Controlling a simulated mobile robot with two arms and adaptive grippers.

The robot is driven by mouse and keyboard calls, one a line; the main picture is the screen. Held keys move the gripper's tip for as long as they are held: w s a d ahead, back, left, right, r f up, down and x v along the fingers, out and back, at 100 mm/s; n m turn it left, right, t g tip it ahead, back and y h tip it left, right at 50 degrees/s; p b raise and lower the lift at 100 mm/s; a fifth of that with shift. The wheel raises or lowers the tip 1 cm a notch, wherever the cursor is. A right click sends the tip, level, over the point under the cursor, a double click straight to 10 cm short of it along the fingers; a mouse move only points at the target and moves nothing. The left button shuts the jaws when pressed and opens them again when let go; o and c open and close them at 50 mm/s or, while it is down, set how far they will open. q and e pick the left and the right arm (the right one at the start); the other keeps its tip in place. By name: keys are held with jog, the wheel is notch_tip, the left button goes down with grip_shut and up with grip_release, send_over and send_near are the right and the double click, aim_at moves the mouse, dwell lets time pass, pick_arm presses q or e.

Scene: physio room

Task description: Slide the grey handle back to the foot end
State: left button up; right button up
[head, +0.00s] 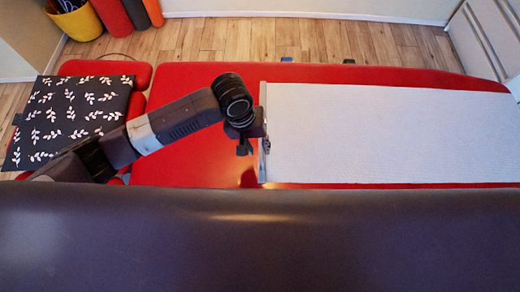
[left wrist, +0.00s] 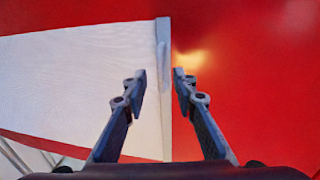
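A grey bar (head: 263,103) crosses the left end of a white sheet (head: 385,135) on the red couch (head: 185,170). A small grey handle (head: 265,146) sits on the bar, just right of my left gripper (head: 245,149). In the left wrist view the handle (left wrist: 162,68) and bar lie between the two spread fingertips of my left gripper (left wrist: 159,73). The fingers are open, and no grip on the handle shows. I cannot tell how far above it they are. My right gripper is not in view.
A dark cloth with white leaf patterns (head: 75,115) lies over the couch's left end. Bare red couch lies left of the bar. A yellow bin (head: 75,22) and rolled mats (head: 112,15) stand at the back left; white drawers (head: 482,40) at the right.

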aim_at(262, 155)
pick_arm(q)
jog(key=shift+d+f, duration=0.2)
jog(key=shift+f, duration=0.8)
jog(key=shift+d+f, duration=0.2)
jog(key=shift+f, duration=0.8)
grip_shut()
